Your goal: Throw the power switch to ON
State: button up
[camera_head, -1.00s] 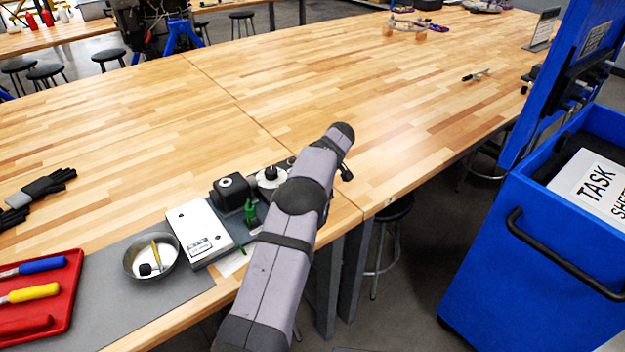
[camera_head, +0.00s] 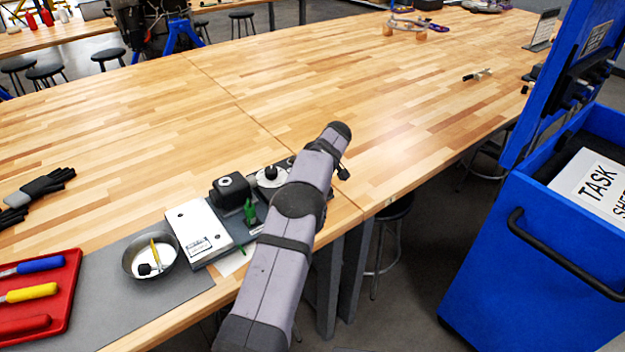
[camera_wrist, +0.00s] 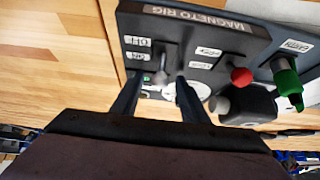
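In the wrist view, the dark magneto rig panel (camera_wrist: 205,35) appears upside down. A grey toggle switch (camera_wrist: 161,72) stands on it beside the OFF label (camera_wrist: 137,41) and the ON label (camera_wrist: 135,56). My gripper (camera_wrist: 157,82) is open, with one dark finger on each side of the lever. I cannot tell whether either finger touches it. A small green spot (camera_wrist: 147,78) shows by the left finger. In the head view, my arm covers the gripper and the switch; part of the rig (camera_head: 262,188) shows left of the arm.
A red knob (camera_wrist: 241,76) and a green part (camera_wrist: 287,80) stand right of my fingers. A blue cart (camera_head: 500,270) stands right.

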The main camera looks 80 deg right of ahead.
jog(key=shift+o, duration=0.8)
jog(key=shift+r, duration=0.1)
jog(key=shift+r+p, duration=2.25)
jog(key=shift+r, duration=1.3)
